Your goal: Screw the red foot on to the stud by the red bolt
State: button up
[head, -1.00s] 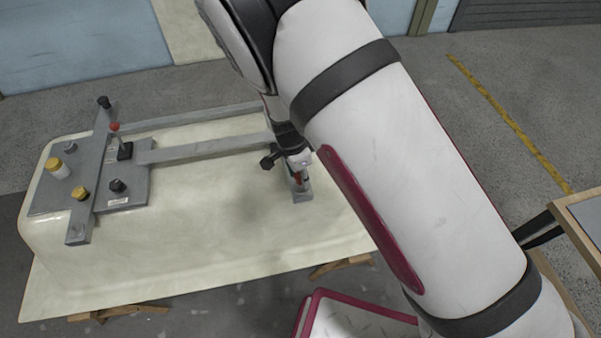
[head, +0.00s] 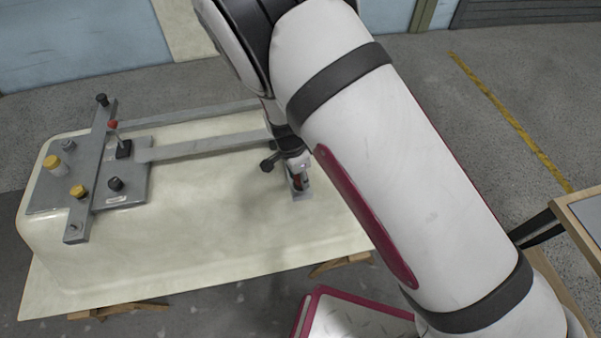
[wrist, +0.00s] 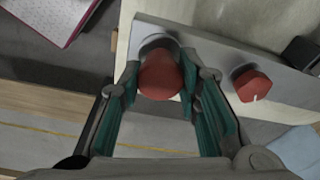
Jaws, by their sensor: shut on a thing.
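My gripper (wrist: 159,74) is shut on the red foot (wrist: 161,79), which sits between its teal-padded fingers in the wrist view. Behind the foot is a round grey part at the end of a flat grey bar (wrist: 215,58); I cannot tell whether the foot is on the stud, which is hidden. The red bolt (wrist: 252,86), with a small white mark, stands on the same bar to the right of the gripper. In the head view my gripper (head: 297,172) is low over the bar's near end (head: 302,195), partly covered by my arm.
The bar lies on an upturned cream bathtub shell (head: 215,225). A grey plate with yellow and black knobs (head: 52,163) and a red-tipped lever (head: 113,125) is at the left. A table corner (head: 580,215) is at the right. The shell's middle is clear.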

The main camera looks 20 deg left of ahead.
jog(key=shift+f, duration=0.35)
jog(key=o, duration=1.2)
jog(key=r, duration=0.4)
jog(key=s+r, duration=0.1)
jog(key=r, duration=0.3)
jog(key=a+r, duration=0.1)
jog(key=r, duration=0.2)
jog(key=shift+s+a+r, duration=0.1)
jog(key=shift+s+r, duration=0.05)
jog(key=shift+r, duration=0.25)
